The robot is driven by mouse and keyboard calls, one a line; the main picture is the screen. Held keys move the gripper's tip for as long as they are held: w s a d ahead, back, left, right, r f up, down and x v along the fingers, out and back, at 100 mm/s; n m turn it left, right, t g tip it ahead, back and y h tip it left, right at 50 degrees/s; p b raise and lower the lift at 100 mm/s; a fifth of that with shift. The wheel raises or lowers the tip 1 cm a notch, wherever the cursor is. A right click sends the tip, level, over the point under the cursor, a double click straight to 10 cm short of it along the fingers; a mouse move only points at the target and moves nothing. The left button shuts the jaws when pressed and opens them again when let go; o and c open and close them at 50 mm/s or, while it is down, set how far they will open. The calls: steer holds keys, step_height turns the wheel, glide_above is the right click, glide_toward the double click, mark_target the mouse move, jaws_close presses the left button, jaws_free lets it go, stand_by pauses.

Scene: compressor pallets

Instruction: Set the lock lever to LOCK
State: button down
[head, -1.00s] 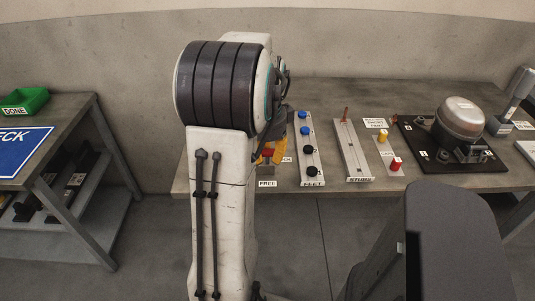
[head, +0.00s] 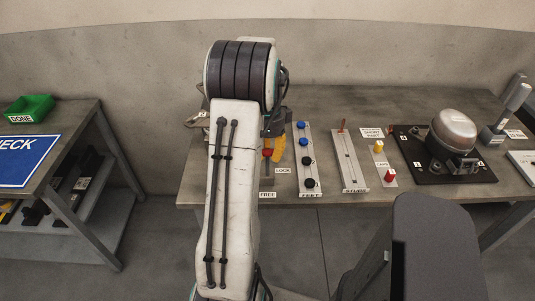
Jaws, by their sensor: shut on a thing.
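The lock lever's red knob (head: 267,153) shows just right of my arm, on a grey plate on the bench. A LOCK label (head: 283,170) is at its right and a FREE label (head: 267,195) at the plate's near end. My gripper (head: 277,148) is mostly hidden behind my arm; a dark part and yellow finger-like pieces show at the red knob. It appears shut on the lever. The exact grip and the lever's lower part are hidden.
Right of the lever are a strip of blue and black knobs (head: 308,168), a stud plate (head: 349,168), a plate of yellow and red caps (head: 383,168) and a compressor (head: 454,132) on a black pallet. A metal clamp-like piece (head: 200,119) lies left of my arm. A green tray (head: 28,107) stands on the left table.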

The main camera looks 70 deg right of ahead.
steer(key=shift+w+d, duration=0.2)
steer(key=shift+d, duration=0.3)
steer(key=shift+w+d, duration=0.15)
steer(key=shift+d, duration=0.35)
steer(key=shift+d+f, duration=0.1)
steer(key=c, duration=0.8)
jaws_free()
step_height(320, 180, up, 12)
steer(key=shift+d, duration=0.3)
steer(key=shift+o, duration=0.2)
